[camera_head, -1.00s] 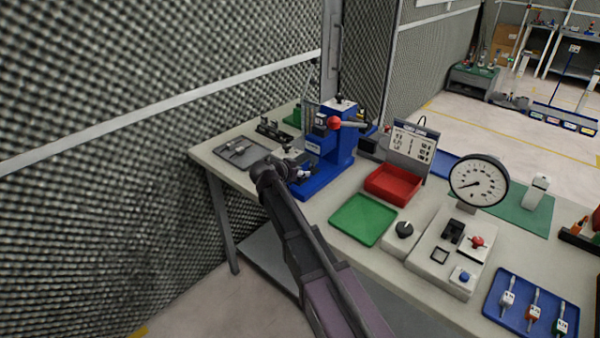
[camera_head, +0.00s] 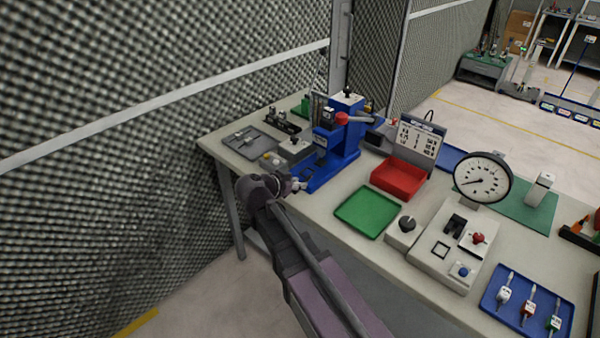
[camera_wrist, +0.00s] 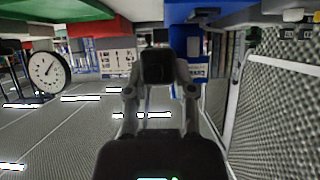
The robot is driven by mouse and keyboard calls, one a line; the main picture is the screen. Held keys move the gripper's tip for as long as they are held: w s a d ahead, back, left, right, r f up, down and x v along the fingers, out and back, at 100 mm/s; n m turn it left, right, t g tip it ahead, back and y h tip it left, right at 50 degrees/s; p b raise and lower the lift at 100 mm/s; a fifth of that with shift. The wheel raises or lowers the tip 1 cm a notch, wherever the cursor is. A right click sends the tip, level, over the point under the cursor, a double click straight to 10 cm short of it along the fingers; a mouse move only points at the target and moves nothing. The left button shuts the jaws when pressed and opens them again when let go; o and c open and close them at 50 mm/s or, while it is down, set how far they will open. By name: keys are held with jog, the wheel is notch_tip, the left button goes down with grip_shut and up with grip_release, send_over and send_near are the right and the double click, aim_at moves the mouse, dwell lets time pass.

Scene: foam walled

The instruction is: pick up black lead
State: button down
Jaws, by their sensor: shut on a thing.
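My gripper (camera_head: 299,184) is at the near edge of the table, just in front of the blue press. In the wrist view my gripper (camera_wrist: 158,82) has both fingers closed in on a dark block, which I take to be the black lead (camera_wrist: 157,65). Only the block's end shows between the fingertips; its lower part is hidden. In the head view the held piece cannot be made out behind my wrist.
The blue press (camera_head: 340,140) with a red knob stands close beyond my gripper. A grey tray (camera_head: 250,143), red bin (camera_head: 398,178), green tray (camera_head: 367,212), dial gauge (camera_head: 482,177) and blue tray (camera_head: 528,306) with three small leads share the table.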

jog(key=shift+s+a+r, duration=0.1)
jog(key=shift+s+a, duration=0.1)
jog(key=shift+s, duration=0.7)
notch_tip(320, 180, up, 5)
jog(key=p, duration=0.4)
jog(key=shift+f+p, duration=0.2)
jog(key=shift+p, duration=0.1)
jog(key=shift+s+f, duration=0.1)
jog(key=shift+s, duration=0.15)
